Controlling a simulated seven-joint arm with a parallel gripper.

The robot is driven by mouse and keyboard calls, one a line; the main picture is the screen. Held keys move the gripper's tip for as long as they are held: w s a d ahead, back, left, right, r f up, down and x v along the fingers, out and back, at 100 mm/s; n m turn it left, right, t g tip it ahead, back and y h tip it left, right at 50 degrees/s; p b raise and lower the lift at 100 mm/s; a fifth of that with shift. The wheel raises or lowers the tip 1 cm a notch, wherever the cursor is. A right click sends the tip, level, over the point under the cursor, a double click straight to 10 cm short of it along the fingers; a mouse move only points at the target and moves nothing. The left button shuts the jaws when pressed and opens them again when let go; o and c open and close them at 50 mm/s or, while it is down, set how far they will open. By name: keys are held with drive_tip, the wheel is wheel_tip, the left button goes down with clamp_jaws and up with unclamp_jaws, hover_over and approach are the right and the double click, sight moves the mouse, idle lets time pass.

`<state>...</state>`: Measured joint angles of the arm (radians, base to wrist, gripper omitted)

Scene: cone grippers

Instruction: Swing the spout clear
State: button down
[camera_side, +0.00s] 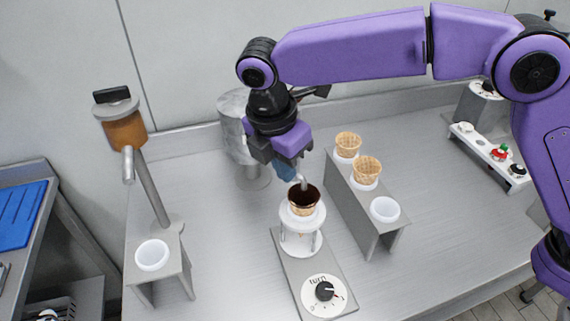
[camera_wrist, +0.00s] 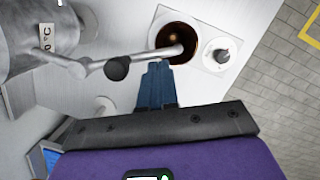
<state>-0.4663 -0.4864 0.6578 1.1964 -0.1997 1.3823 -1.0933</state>
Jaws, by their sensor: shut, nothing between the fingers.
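The spout is a thin grey metal pipe (camera_wrist: 143,54) with a black knob (camera_wrist: 117,68), running from a grey metal pot (camera_wrist: 40,35). In the side view the pot (camera_side: 233,108) stands behind my gripper, and the bent spout end (camera_side: 300,183) is over a cone with dark filling (camera_side: 304,199). The filled cone also shows in the wrist view (camera_wrist: 168,33). My gripper (camera_side: 287,173) is shut and empty, its blue fingertips (camera_wrist: 157,64) right beside the spout, between the knob and the outlet. I cannot tell whether they touch it. Most of the spout is hidden in the side view.
The cone sits in a white holder (camera_side: 300,238) on a plate with a turn dial (camera_side: 323,291). A rack (camera_side: 345,196) to the right holds two empty cones and a white ring. A brown dispenser (camera_side: 125,130) stands at left. Open counter lies between the dispenser and the holder.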

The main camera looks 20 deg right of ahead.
drive_tip(key=shift+d, duration=0.1)
drive_tip(key=shift+w+d+n, duration=0.1)
drive_tip(key=shift+d+n, duration=0.1)
drive_tip(key=shift+n, duration=0.2)
drive_tip(key=shift+d, duration=0.15)
drive_tip(key=shift+w+d+n, duration=0.35)
drive_tip(key=shift+d+n, duration=0.3)
drive_tip(key=shift+n, duration=0.25)
drive_tip(key=shift+w+d+n+t, duration=0.3)
drive_tip(key=shift+w+d+n, duration=0.15)
drive_tip(key=shift+d+n, duration=0.35)
drive_tip(key=w+d+n+y, duration=0.2)
drive_tip(key=w+d+n, duration=0.1)
drive_tip(key=w+n, duration=0.5)
drive_tip(key=shift+w+n+t, duration=0.3)
drive_tip(key=shift+w, duration=0.75)
drive_tip(key=shift+w+d, duration=0.1)
drive_tip(key=shift+d, duration=0.05)
